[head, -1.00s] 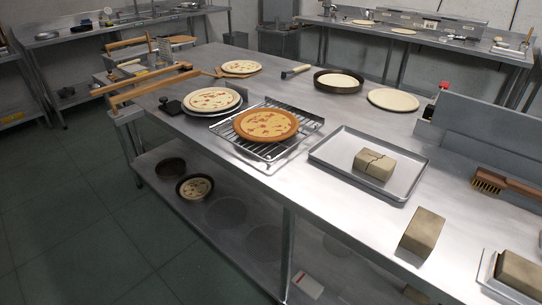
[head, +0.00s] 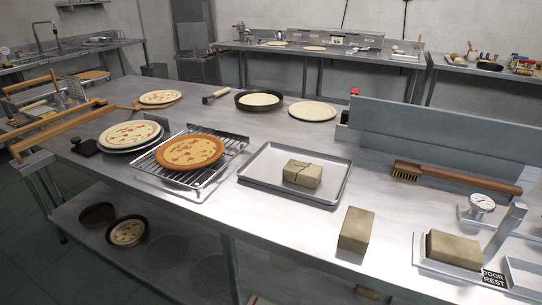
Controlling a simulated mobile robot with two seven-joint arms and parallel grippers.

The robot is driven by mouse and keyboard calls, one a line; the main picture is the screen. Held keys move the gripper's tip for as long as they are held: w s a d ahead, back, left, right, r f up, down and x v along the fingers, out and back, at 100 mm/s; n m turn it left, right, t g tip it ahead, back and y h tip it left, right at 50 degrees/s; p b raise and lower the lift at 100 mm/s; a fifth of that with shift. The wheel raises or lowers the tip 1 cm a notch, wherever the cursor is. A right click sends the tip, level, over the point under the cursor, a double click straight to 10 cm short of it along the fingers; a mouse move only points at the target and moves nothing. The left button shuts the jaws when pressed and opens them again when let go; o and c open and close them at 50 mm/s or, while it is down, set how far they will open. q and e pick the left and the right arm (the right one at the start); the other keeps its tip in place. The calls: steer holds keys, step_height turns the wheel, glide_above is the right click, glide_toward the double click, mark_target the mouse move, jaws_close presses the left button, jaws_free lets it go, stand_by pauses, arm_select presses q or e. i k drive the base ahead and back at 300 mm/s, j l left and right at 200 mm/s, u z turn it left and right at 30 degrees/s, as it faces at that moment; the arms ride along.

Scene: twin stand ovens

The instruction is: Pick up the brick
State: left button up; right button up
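Three tan bricks show in the head view. One brick (head: 302,174) lies in a shallow metal tray (head: 256,181) and has a dark line, perhaps a crack, across it. A second brick (head: 356,231) lies directly on the steel table to the right of that tray. A third brick (head: 455,249) sits in a small metal holder (head: 424,262) at the right, beside a label reading "DOOR REST" (head: 493,278). Neither of my grippers is in view.
A wire rack (head: 205,182) holds a pizza (head: 190,152) left of the tray. A low metal wall (head: 430,140) runs along the back. Bare table surrounds the second brick.

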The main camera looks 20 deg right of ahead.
mark_target(356, 229)
steer(key=z, duration=1.3)
